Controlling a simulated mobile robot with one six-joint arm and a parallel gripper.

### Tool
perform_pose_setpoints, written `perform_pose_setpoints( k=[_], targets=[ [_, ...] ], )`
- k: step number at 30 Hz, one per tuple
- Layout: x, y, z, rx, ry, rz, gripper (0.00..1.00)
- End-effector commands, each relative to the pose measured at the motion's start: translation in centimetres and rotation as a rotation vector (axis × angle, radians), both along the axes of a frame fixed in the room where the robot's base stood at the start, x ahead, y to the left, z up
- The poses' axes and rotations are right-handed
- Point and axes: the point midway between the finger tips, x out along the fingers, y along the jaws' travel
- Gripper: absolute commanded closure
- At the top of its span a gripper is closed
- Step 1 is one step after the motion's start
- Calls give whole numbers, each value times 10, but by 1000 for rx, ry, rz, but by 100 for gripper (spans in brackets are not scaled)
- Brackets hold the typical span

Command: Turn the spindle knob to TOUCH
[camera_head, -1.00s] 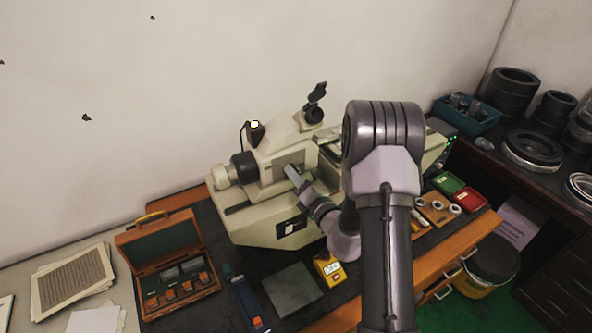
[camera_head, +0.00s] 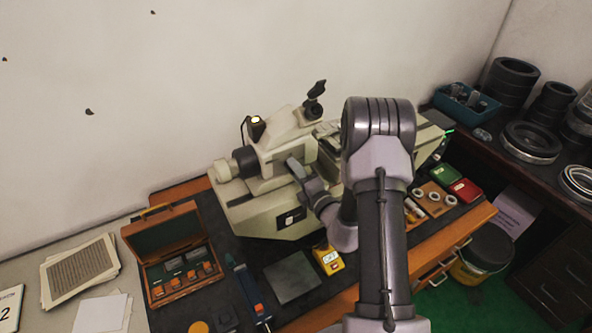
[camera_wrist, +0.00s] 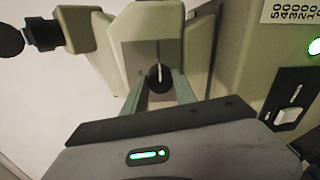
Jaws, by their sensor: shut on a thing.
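The spindle knob (camera_wrist: 158,76) is small and black with a white pointer line. In the wrist view it sits on the cream measuring machine's head, and its line stands nearly upright. Any position labels around it, including TOUCH, cannot be read. My gripper (camera_wrist: 158,84) has a finger on each side of the knob and is shut on it. In the head view my gripper (camera_head: 294,164) is at the front of the measuring machine (camera_head: 244,214); the knob is hidden there.
An open wooden case of blocks (camera_head: 178,285), a grey plate (camera_head: 292,277) and a yellow device (camera_head: 328,259) lie in front of the machine. Red and green boxes (camera_head: 466,190) are at right. A black panel with a white switch (camera_wrist: 290,115) is beside the knob.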

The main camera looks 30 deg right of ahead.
Motion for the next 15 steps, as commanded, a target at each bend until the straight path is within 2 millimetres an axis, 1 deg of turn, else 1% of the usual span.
perform_pose_setpoints(
  k=[7, 8, 9, 10, 11, 15],
  targets=[
    [1, 0, 1, 0, -2, 0, 100],
    [1, 0, 1, 0, -2, 0, 61],
    [1, 0, 1, -1, -2, 0, 53],
    [0, 0, 1, -1, -2, 0, 47],
    [0, 0, 1, -1, -2, 0, 45],
    [0, 0, 0, -1, -1, 0, 45]
  ],
)
